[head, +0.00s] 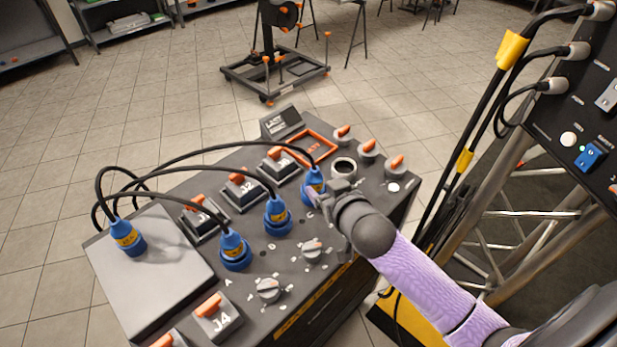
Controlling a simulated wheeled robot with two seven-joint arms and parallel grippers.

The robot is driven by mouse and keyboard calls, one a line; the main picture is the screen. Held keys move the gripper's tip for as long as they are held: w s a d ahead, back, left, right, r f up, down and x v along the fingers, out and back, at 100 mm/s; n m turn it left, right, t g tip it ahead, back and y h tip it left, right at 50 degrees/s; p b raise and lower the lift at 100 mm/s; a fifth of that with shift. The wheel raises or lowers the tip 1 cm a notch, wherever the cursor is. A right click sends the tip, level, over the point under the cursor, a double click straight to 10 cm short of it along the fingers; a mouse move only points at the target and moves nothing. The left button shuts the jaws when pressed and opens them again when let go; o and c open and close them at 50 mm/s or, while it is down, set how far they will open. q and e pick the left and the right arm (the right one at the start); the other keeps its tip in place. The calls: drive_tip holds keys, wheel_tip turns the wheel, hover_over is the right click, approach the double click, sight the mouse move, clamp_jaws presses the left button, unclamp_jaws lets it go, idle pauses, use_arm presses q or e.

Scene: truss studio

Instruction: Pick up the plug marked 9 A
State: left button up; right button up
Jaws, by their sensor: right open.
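Several blue plugs with yellow labels and black cables show in the head view. One plug (314,183) stands at the far right of the row, a second plug (277,214) stands nearer, and a third plug (235,248) is nearer still. Another plug (127,238) stands on a grey plate at the left. The label markings are too small to read, so I cannot tell which is 9 A. My right gripper (320,199) is open, with its fingertips at the far-right plug. I cannot tell whether they touch it. My left gripper is not in view.
The plugs stand on a dark console (335,222) with grey knobs, orange-handled switches and an empty round socket (344,168). Black cables arch over the left plate (165,285). A black panel (575,110) with cables and a metal truss (510,235) stand at the right.

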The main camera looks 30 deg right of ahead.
sight(317, 174)
drive_tip(key=b+x, duration=0.1)
drive_tip(key=x, duration=0.1)
drive_tip(key=b+x, duration=0.1)
drive_tip(key=x, duration=0.1)
drive_tip(key=b+x, duration=0.1)
drive_tip(key=x, duration=0.2)
drive_tip(key=shift+w+d+r, duration=0.2)
drive_tip(key=shift+d+r, duration=0.05)
drive_tip(key=shift+d, duration=0.1)
drive_tip(key=shift+w+r, duration=0.1)
drive_tip(key=shift+w, duration=0.05)
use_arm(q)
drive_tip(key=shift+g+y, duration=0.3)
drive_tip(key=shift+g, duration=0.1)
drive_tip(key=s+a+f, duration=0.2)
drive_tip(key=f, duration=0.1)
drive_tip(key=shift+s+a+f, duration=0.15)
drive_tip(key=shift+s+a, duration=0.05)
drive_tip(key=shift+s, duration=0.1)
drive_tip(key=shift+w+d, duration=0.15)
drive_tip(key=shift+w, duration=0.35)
use_arm(e)
clamp_jaws()
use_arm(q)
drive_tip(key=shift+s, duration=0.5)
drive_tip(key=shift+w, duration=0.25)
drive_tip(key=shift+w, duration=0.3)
